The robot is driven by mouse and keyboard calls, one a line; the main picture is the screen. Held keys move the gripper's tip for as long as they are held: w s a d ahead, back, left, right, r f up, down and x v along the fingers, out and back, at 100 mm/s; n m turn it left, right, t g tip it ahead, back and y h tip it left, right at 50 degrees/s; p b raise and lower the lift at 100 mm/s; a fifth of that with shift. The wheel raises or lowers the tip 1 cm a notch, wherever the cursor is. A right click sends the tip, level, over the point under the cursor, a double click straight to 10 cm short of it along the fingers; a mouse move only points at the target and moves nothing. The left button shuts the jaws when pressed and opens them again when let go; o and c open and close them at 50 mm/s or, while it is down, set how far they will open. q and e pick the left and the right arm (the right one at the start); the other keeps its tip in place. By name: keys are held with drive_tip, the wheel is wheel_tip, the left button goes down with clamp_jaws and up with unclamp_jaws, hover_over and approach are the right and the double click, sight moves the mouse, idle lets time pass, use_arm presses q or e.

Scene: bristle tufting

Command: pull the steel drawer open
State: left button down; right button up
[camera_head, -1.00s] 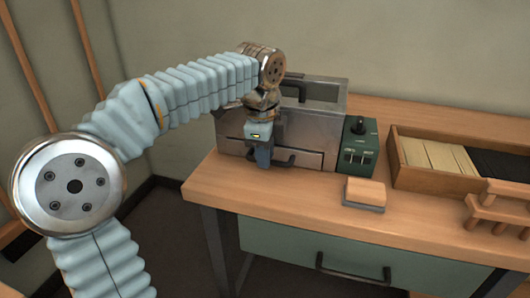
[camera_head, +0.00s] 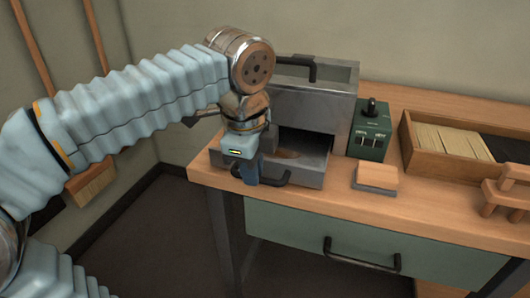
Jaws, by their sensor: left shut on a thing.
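The steel drawer (camera_head: 308,172) sticks out of the front of the grey steel box (camera_head: 325,104) on the workbench, and a dark opening shows above it. Something brownish lies inside the drawer, partly hidden by my arm. My left gripper (camera_head: 250,175) points down at the drawer's front and is shut on its black bar handle (camera_head: 276,181), near the handle's left end. The fingertips partly hide that end. My right gripper is not in view.
A green control box (camera_head: 370,135) with a black knob stands right of the steel box. A wooden block (camera_head: 376,177) lies in front of it. A wooden tray (camera_head: 411,140) of bristles and a small wooden rack (camera_head: 507,190) are further right. A green bench drawer (camera_head: 330,235) is below.

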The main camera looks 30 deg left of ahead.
use_arm(q)
drive_tip(key=shift+s+d, duration=0.15)
drive_tip(key=shift+s, duration=0.4)
drive_tip(key=shift+s+d, duration=0.15)
drive_tip(key=shift+s, duration=0.35)
drive_tip(key=c, duration=1.1)
unclamp_jaws()
drive_tip(key=r+p, duration=0.1)
drive_tip(key=r, duration=0.3)
drive_tip(key=s+r+p, duration=0.1)
drive_tip(key=r, duration=0.4)
drive_tip(key=s+r+p, duration=0.1)
drive_tip(key=r, duration=0.3)
drive_tip(key=shift+s+d+r, duration=0.2)
drive_tip(key=shift+d+r, duration=0.1)
